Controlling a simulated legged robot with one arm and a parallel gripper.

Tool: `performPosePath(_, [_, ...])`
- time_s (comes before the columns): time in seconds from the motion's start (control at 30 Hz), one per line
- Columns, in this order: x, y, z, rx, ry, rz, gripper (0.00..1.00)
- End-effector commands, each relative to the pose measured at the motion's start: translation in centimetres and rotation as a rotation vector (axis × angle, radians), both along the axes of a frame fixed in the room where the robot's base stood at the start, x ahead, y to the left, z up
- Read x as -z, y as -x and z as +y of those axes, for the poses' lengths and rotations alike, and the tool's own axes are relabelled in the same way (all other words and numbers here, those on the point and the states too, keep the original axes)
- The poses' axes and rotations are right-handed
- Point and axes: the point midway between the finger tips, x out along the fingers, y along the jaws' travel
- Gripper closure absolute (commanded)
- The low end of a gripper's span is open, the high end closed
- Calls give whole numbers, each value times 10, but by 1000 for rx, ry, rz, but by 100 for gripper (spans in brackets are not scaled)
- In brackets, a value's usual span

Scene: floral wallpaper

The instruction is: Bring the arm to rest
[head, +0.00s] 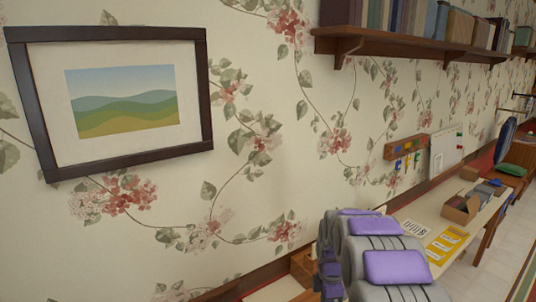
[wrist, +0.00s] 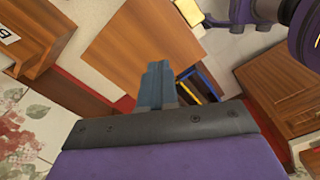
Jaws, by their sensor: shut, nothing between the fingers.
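My gripper (wrist: 157,82) shows in the wrist view with its blue-grey fingers together and nothing between them. Its dark front edge and purple cover fill the bottom of that view. The fingers stand out in front of a brown wooden surface, and I see no contact with it. In the head view, my grey and purple arm (head: 395,266) is folded at the bottom, right of the middle. The fingers cannot be made out there.
A desk (head: 440,215) with an open cardboard box (head: 461,208) and yellow sheets stands along the wall at right. A shelf of books (head: 410,39) and a framed picture (head: 122,100) hang on the wall. Wooden furniture (wrist: 282,95) is near in the wrist view.

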Motion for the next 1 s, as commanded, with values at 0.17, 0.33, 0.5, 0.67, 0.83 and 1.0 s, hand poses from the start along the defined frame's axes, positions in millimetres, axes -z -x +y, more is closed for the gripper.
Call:
performPosePath(0.17, [-12, -1, 0, -1, 1, -2, 100])
performPosePath(0.33, [-12, 0, 0, 0, 1, -1, 100])
performPosePath(0.5, [-14, 1, 0, 7, 1, -1, 100])
performPosePath(0.67, [-31, 22, 3, 99, 1, 7, 100])
performPosePath(0.83, [-64, 70, 8, 308, 3, 23, 100])
performPosePath(1.0, [-90, 123, 13, 534, 13, 48, 100])
